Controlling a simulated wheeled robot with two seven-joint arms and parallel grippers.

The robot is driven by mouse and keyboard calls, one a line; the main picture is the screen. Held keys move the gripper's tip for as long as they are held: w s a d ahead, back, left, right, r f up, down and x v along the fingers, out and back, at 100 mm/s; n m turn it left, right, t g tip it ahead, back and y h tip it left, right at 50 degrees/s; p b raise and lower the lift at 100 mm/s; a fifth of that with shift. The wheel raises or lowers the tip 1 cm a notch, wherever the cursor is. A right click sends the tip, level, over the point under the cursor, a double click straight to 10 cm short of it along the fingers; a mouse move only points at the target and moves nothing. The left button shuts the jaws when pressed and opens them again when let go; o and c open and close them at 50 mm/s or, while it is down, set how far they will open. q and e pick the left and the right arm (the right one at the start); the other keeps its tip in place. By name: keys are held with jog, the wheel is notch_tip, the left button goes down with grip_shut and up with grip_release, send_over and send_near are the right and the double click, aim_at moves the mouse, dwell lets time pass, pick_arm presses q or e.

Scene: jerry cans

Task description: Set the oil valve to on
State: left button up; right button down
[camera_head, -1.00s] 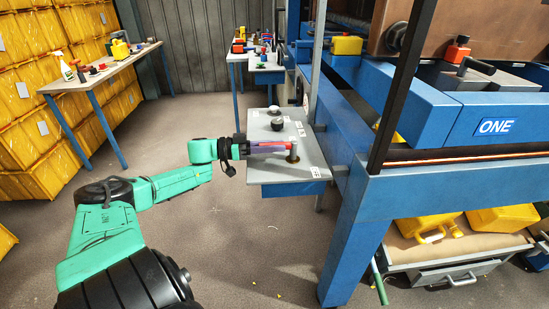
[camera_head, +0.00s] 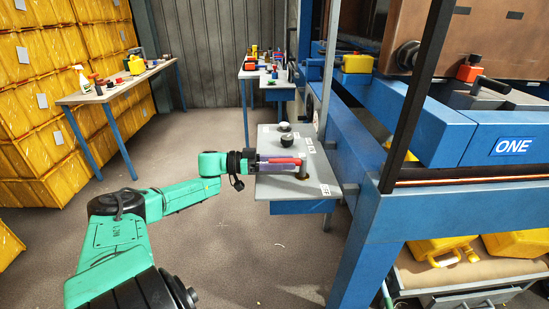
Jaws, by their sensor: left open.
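The grey control panel (camera_head: 268,189) juts out at the left side of the blue machine. The oil valve, a red handle (camera_head: 285,161) on a short brownish post (camera_head: 303,172), stands near the panel's front right part. Small white labels (camera_head: 325,190) lie on the panel beside it; their text is too small to read surely. My left gripper (camera_head: 292,165) comes in from the left, low over the panel. Its purplish fingers are open and reach along the red handle towards the post, partly hiding it. Contact cannot be told. My right gripper is out of view.
Two dark round knobs (camera_head: 284,127) sit farther back on the panel. The blue machine frame (camera_head: 372,235) and a black upright bar (camera_head: 418,95) stand to the right. A table (camera_head: 110,90) with small items is at the back left. The floor left of the panel is clear.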

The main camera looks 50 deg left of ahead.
aim_at(263, 177)
pick_arm(q)
jog(key=p+v, duration=0.2)
jog(key=v, duration=0.4)
jog(key=shift+a+r, duration=0.1)
jog(key=v, duration=0.8)
jog(key=shift+b, duration=0.45)
jog(key=shift+a, duration=0.1)
